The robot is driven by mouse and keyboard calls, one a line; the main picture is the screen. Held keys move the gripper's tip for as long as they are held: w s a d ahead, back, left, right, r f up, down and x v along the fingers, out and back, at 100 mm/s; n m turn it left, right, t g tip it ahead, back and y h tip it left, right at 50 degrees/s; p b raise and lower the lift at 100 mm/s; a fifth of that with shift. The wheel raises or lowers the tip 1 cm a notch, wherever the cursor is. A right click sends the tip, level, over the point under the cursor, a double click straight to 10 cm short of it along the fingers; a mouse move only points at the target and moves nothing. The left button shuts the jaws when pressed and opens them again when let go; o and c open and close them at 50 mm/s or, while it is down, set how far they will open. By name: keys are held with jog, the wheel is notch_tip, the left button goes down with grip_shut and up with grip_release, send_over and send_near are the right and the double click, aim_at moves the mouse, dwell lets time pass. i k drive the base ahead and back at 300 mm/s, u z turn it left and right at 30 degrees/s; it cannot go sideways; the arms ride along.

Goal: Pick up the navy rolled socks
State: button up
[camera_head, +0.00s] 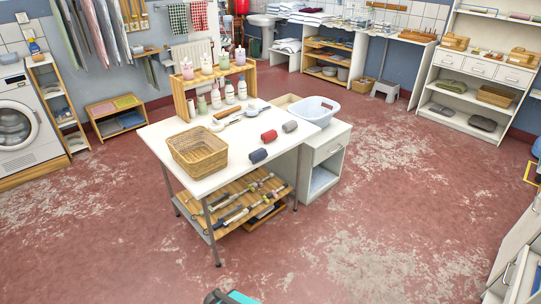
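The navy rolled socks (258,156) lie on the white tabletop of the central table (236,168), near its front right edge. A red roll (269,136) lies just behind them, and a grey roll (290,126) lies further back to the right. The three rolls are apart from each other. The navy roll is uncovered on top. My gripper does not show in this view; only a teal and dark piece, likely part of my own body, shows at the bottom edge.
A wicker basket (198,150) stands on the table left of the navy roll. Bottles and a wooden rack (180,97) line the table's back. Red floor (400,190) is open in front and right.

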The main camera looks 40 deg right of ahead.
aim_at(260, 154)
jog(key=u, duration=0.15)
jog(key=i, duration=0.95)
jog(key=z, duration=0.05)
